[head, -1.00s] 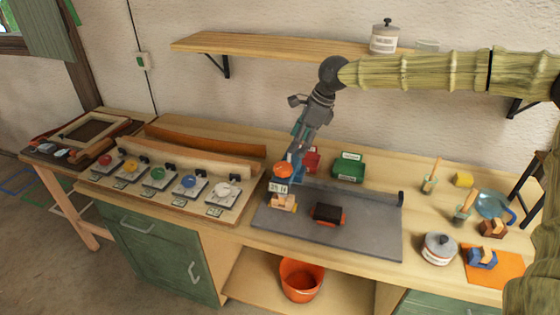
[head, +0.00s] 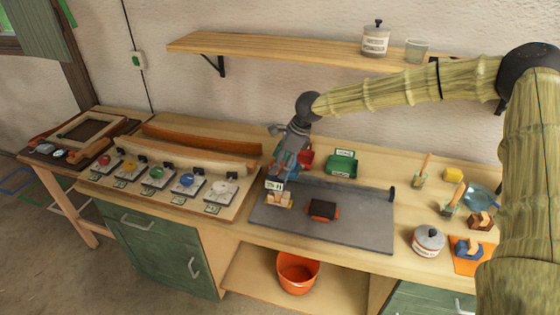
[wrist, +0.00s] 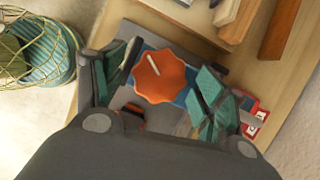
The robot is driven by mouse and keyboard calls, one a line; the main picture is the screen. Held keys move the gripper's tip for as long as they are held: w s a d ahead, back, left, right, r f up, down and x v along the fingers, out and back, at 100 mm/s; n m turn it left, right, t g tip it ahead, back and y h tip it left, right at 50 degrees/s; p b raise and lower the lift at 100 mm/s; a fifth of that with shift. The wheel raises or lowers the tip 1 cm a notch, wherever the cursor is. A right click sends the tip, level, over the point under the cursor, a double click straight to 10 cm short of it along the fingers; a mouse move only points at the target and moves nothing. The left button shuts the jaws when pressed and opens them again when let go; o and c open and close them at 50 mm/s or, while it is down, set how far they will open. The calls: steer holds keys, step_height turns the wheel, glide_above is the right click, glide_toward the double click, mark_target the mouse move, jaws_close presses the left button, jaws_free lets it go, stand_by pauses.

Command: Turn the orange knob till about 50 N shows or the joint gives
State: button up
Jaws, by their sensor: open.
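The orange knob (wrist: 160,76), scalloped with a white pointer line, lies between the teal fingers of my gripper (wrist: 165,84) in the wrist view. The fingers are open, one on each side; I cannot tell whether either touches it. In the head view my gripper (head: 283,165) is down over the knob's place and hides the knob. Just below it a small white display (head: 275,185) shows small digits, perhaps 29 N. A pale wooden joint piece (head: 278,200) sits under the display on the grey plate (head: 350,222).
A dark block with orange ends (head: 322,210) lies on the plate. A green bin (head: 342,165) and a red bin (head: 306,158) stand behind. A board with several coloured knobs (head: 170,190) is at left. An orange bucket (head: 297,273) stands below.

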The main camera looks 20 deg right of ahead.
steer(key=shift+w+f, duration=0.1)
steer(key=shift+f, duration=0.05)
steer(key=c, duration=1)
steer(key=shift+c, duration=0.2)
steer(key=shift+m, duration=0.3)
steer(key=shift+s+a+m+t+h+b, duration=0.15)
steer(key=shift+m+t+h+b, duration=0.35)
steer(key=shift+m, duration=1.1)
